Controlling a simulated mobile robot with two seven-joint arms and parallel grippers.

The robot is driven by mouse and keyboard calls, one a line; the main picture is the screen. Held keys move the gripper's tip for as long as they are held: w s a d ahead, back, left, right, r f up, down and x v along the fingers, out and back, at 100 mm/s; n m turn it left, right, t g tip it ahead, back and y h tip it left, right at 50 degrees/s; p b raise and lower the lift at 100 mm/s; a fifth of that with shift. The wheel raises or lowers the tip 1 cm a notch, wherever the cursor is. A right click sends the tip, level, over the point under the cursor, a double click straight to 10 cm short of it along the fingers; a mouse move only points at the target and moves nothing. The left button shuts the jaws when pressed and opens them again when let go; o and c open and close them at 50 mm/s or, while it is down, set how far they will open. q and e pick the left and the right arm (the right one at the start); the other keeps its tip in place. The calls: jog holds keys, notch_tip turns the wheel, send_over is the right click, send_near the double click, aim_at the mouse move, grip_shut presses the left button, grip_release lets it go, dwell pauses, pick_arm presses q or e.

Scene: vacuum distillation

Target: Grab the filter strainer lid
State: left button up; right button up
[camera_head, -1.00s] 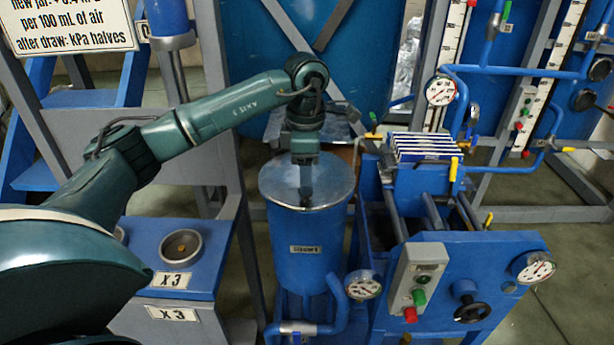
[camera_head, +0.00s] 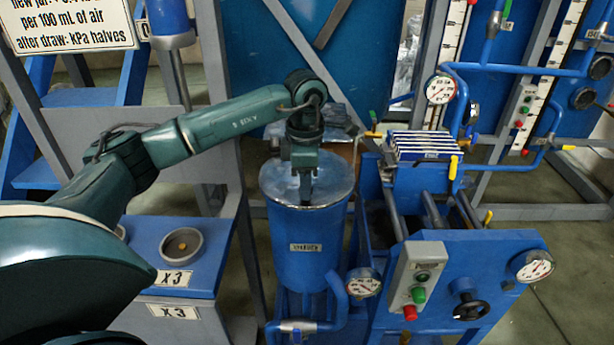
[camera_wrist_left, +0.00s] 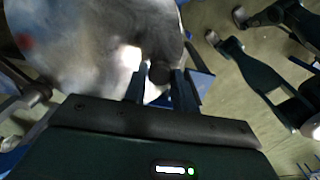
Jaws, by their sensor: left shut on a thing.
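The filter strainer lid (camera_head: 280,187) is a round, shiny metal disc on top of the blue upright strainer cylinder (camera_head: 308,252). It also fills the upper left of the left wrist view (camera_wrist_left: 85,45). My left gripper (camera_head: 305,192) reaches down over the lid's middle. In the left wrist view its two fingers (camera_wrist_left: 161,80) are shut on the lid's dark knob (camera_wrist_left: 158,71). The fingertips are partly hidden in the head view. The lid seems to sit on the cylinder; I see no clear gap.
A filter press (camera_head: 465,265) with a gauge, handwheel and buttons stands close on the right. A small gauge (camera_head: 363,283) and pipe are in front of the cylinder. A blue stand with a round cup (camera_head: 181,246) is at left. A grey frame post (camera_head: 243,250) stands between.

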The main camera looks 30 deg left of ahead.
pick_arm(q)
grip_shut()
jog(key=shift+w, duration=0.1)
